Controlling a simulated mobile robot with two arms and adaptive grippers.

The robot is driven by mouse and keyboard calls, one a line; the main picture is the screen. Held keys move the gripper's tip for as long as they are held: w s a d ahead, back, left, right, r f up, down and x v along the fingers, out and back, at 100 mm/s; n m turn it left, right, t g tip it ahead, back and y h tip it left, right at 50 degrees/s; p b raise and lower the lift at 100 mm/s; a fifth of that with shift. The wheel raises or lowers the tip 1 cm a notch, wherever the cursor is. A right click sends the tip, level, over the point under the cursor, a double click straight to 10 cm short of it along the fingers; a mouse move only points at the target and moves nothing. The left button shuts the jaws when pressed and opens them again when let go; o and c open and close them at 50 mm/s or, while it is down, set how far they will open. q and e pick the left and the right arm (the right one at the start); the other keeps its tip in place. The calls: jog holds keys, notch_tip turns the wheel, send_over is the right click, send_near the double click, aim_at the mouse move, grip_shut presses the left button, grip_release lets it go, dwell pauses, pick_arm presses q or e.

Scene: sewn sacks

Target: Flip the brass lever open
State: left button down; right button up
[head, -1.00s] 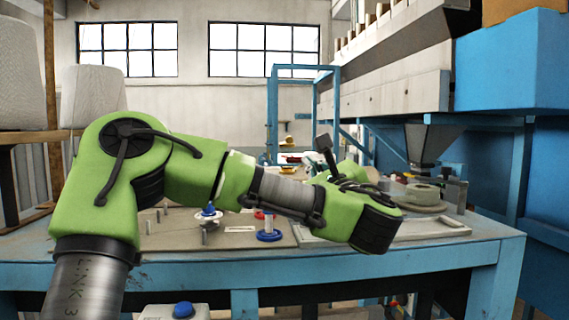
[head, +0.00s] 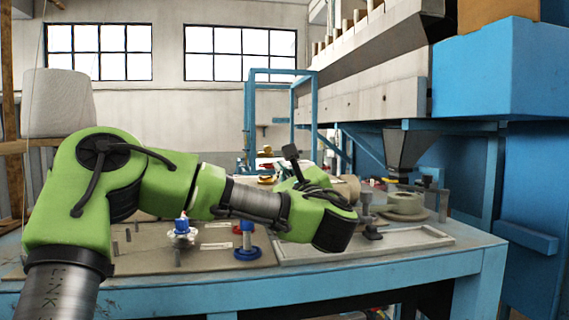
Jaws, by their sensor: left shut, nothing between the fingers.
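I cannot make out the brass lever; my left arm covers part of the bench. My left gripper (head: 316,190) is above the bench near its middle. It is shut and empty, and its fingertips are largely hidden behind my green wrist. My right gripper is not in view.
The blue-framed bench (head: 400,272) carries a brown board with a blue-and-white spool (head: 246,240) and a blue-topped piece (head: 182,228). A pale tray (head: 425,237) lies right of my wrist. A round grey-green part (head: 405,203) stands behind it, below a dark hopper (head: 406,150).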

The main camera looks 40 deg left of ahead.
aim_at(267, 149)
pick_arm(q)
jog(key=p+x, duration=0.2)
jog(key=x, duration=0.2)
jog(key=shift+w+a+r, duration=0.1)
jog(key=shift+a+r, duration=0.05)
jog(key=shift+a, duration=0.15)
jog(key=shift+w+a+p, duration=0.3)
jog(key=shift+a+p, duration=0.15)
jog(key=shift+a, duration=0.15)
